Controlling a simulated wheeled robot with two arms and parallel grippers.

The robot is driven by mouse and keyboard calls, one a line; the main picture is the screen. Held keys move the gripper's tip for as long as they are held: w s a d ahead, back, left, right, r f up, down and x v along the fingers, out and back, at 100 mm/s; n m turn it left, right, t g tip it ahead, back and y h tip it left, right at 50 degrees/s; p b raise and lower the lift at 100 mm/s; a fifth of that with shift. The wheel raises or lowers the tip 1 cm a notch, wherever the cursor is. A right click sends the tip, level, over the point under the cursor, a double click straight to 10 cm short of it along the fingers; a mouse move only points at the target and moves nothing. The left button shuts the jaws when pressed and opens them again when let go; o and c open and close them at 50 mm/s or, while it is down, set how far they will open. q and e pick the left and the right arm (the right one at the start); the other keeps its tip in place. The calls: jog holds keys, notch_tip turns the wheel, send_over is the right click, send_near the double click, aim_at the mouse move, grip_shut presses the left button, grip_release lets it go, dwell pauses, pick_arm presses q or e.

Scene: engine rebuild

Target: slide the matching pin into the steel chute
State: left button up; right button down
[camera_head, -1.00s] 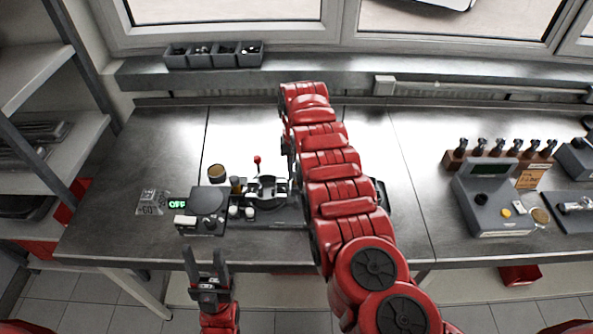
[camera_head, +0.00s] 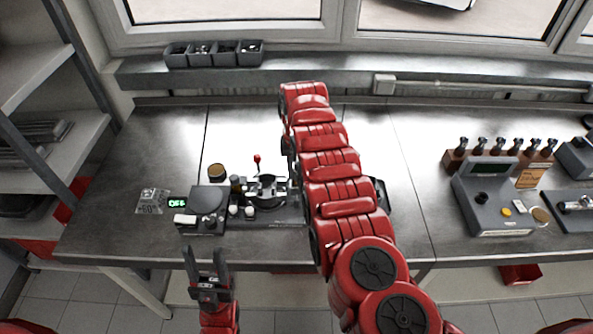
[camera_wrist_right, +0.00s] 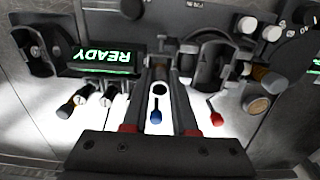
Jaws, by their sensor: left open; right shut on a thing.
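My right gripper (camera_wrist_right: 160,82) is shut in the right wrist view, its two dark fingers close together. A small ring-like hollow end, which looks like the held pin (camera_wrist_right: 160,88), shows between them; most of its body is hidden. A blue-tipped lever (camera_wrist_right: 155,117) shows lower between the fingers. I cannot clearly make out the steel chute or whether the pin touches it. In the head view my own right arm hides the right gripper and the bench spot under it. My left gripper (camera_head: 209,268) is open and empty, in front of the bench edge.
A lit READY display (camera_wrist_right: 110,57) stands beside the right gripper. A fixture (camera_head: 268,192) with a red lever (camera_head: 257,160) and a box with an OFF display (camera_head: 177,203) are left of my right arm. A grey console (camera_head: 495,205) stands right.

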jog(key=shift+f+b, duration=0.65)
jog(key=shift+f, duration=0.35)
dwell(0.7)
dwell(0.4)
jog(key=shift+c, duration=2)
grip_release()
jog(key=shift+o, duration=0.9)
jog(key=shift+d+r, duration=0.1)
